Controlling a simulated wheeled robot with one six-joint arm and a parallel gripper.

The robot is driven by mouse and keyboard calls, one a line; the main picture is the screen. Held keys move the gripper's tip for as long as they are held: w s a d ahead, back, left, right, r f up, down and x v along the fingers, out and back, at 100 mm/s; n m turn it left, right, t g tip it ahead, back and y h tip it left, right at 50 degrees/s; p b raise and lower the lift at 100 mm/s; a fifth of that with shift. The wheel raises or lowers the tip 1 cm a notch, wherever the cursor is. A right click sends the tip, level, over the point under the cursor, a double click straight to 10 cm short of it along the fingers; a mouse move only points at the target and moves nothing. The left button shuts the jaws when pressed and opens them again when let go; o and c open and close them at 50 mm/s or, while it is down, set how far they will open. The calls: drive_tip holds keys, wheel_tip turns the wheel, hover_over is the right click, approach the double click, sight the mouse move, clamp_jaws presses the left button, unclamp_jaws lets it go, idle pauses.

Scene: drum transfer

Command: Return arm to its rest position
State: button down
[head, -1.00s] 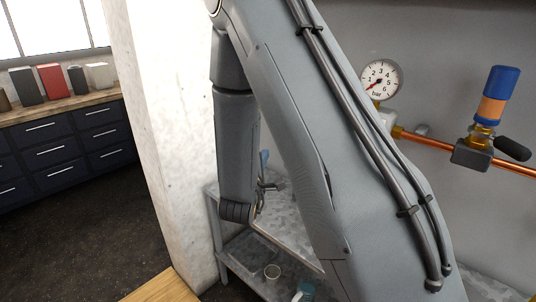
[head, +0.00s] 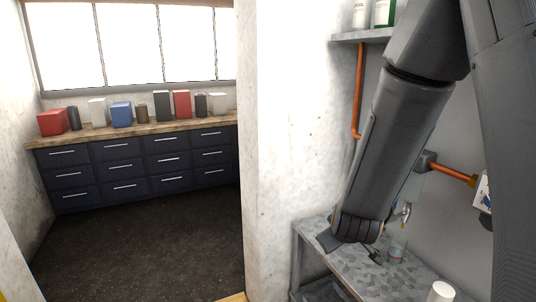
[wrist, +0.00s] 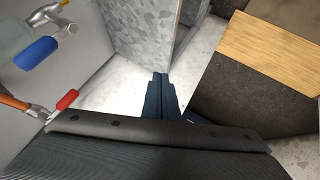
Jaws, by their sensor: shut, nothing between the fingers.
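My arm comes down from the top right of the head view, with its elbow cut off by the frame edge. My gripper (head: 376,257) is a small dark shape at the end of the arm, over the grey metal bench (head: 352,265); I cannot tell its height above it. In the wrist view my gripper (wrist: 160,76) shows as two dark fingers pressed together, shut and empty. The mottled grey metal of the bench (wrist: 140,28) is beyond them.
A white wall end (head: 275,150) stands left of the arm. A copper pipe (head: 452,172) runs along the wall behind it. Dark drawers (head: 130,168) stand across open floor (head: 140,245).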

drive_tip(key=s+r+m+g+y, duration=0.1)
drive_tip(key=s+m+g, duration=0.4)
drive_tip(key=s, duration=1.4)
drive_tip(key=g, duration=0.2)
drive_tip(key=shift+d+m+g, duration=0.15)
drive_tip(key=shift+m+g, duration=0.15)
drive_tip(key=shift+m, duration=0.1)
idle(5.5)
